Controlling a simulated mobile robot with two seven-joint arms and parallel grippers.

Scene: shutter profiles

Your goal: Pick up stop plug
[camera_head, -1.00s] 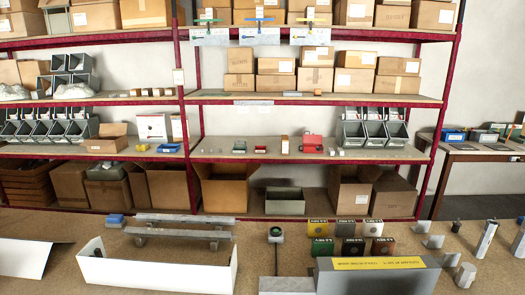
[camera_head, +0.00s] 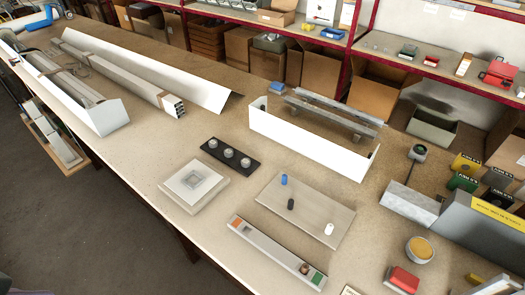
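I cannot tell for certain which piece is the stop plug. Three small cylindrical pegs stand on a flat grey-beige board: a blue peg (camera_head: 284,180), a black peg (camera_head: 291,204) and a white peg (camera_head: 328,229). Neither of my grippers is in view.
A square pale block (camera_head: 193,185) lies left. Long white profiles (camera_head: 125,70) fill the bench's far left. A red-topped block (camera_head: 404,279) and a yellow-topped round piece (camera_head: 419,248) sit front right. Shelving stands behind.

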